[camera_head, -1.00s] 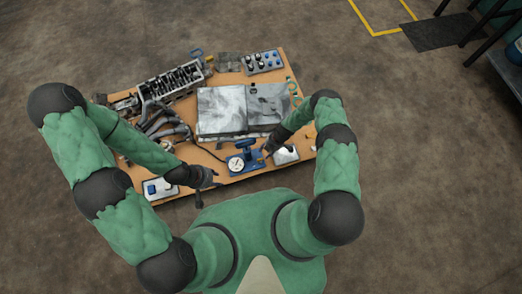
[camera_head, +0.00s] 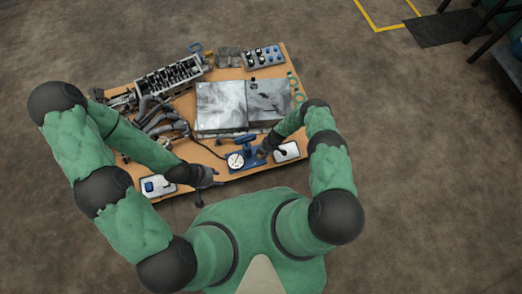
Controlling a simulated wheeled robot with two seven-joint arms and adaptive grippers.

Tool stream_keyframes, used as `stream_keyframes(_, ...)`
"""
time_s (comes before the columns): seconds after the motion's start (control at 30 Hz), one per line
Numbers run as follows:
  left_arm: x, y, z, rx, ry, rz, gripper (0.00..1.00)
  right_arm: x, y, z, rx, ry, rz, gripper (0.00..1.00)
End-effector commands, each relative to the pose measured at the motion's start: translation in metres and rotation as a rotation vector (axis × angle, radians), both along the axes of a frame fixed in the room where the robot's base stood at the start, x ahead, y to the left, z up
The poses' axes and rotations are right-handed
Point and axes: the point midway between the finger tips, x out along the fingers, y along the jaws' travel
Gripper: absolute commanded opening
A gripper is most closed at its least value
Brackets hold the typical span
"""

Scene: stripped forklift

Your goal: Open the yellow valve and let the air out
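A blue device with a round white dial gauge (camera_head: 236,160) stands near the front edge of the wooden table (camera_head: 215,178). The yellow valve cannot be made out now; my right gripper (camera_head: 262,153) is at the right side of the blue device, where it would cover small parts. Whether its fingers are open or shut is too small to tell. My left gripper (camera_head: 212,178) is over the table's front edge, left of and in front of the gauge, beside a white box with a blue part (camera_head: 157,186). Its finger state is unclear.
A grey metal box (camera_head: 222,104) fills the table's middle. An engine head (camera_head: 170,80) and pipes (camera_head: 160,120) lie at the left. A control box with knobs (camera_head: 263,57) is at the back. A white plate (camera_head: 287,151) is right of my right gripper.

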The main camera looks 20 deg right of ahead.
Motion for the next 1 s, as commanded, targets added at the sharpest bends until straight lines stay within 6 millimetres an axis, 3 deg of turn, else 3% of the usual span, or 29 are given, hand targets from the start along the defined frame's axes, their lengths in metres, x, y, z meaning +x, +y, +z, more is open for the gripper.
stream_keyframes(0.07,0.0000,0.0000,0.0000,0.000,0.000,0.000,0.40,-0.0001,0.0000,0.0000,0.000,0.000,0.000,0.00)
stream_keyframes(0.47,0.0000,0.0000,-0.0001,0.000,0.000,0.000,0.40,0.0003,0.0003,-0.0002,0.000,0.000,0.042,0.00)
stream_keyframes(1.0,0.0000,0.0000,-0.0002,0.000,0.000,0.000,0.40,0.0018,0.0029,-0.0006,-0.001,0.000,0.417,0.00)
